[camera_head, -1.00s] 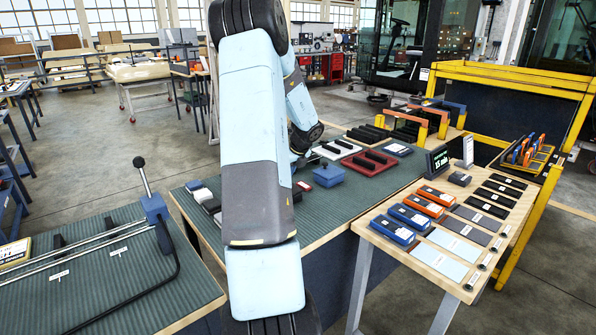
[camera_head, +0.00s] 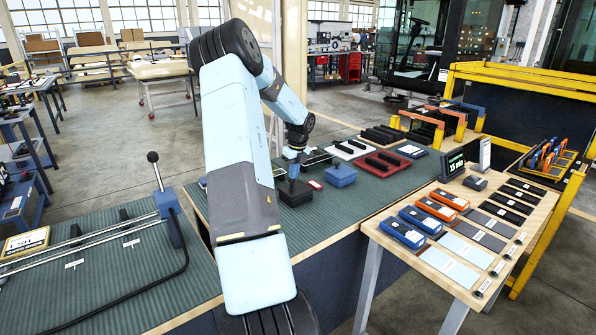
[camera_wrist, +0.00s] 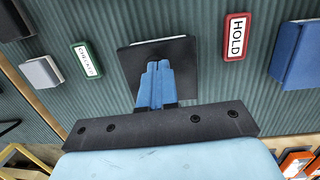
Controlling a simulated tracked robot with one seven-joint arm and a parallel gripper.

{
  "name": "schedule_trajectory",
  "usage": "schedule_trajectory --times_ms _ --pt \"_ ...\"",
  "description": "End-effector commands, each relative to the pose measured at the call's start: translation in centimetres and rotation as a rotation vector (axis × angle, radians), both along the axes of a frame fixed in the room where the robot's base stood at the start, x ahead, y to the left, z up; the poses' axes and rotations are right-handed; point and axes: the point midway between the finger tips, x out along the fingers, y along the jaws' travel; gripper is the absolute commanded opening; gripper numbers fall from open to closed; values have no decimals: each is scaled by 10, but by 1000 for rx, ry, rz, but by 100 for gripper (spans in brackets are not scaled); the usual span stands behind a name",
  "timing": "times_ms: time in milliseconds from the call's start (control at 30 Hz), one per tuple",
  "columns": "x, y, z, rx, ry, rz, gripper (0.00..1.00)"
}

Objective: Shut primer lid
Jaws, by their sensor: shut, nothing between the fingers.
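My gripper (camera_wrist: 155,85) is shut and empty, its blue fingers together in the wrist view. It points down over a dark, square-topped box (camera_wrist: 181,57) on the green ribbed bench mat; I cannot tell whether the fingertips touch it. In the head view, my gripper (camera_head: 293,172) stands above the same dark box (camera_head: 296,194). A blue box (camera_head: 341,177) with a small knob stands just to its right, and its edge shows in the wrist view (camera_wrist: 297,55). No label naming the primer is readable, and the fingers hide part of the dark box.
A red-framed HOLD sign (camera_wrist: 236,37) and a green-framed sign (camera_wrist: 87,60) flank the dark box. A pale grey block (camera_wrist: 41,72) lies at left. A red tray (camera_head: 383,163) stands farther back. A lever (camera_head: 158,172) rises on the left bench. Bare mat lies in front of the boxes.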

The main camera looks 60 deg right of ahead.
Motion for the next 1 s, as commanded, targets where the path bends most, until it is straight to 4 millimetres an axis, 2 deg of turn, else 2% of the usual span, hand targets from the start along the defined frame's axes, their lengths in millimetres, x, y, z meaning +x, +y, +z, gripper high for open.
schedule_trajectory --times_ms 467,667,1000 --pt "1 1 2 2 0 1 0" --pt "-1 -1 29 -2 -2 3 0" --pt "-4 -6 97 -4 -3 -1 0"
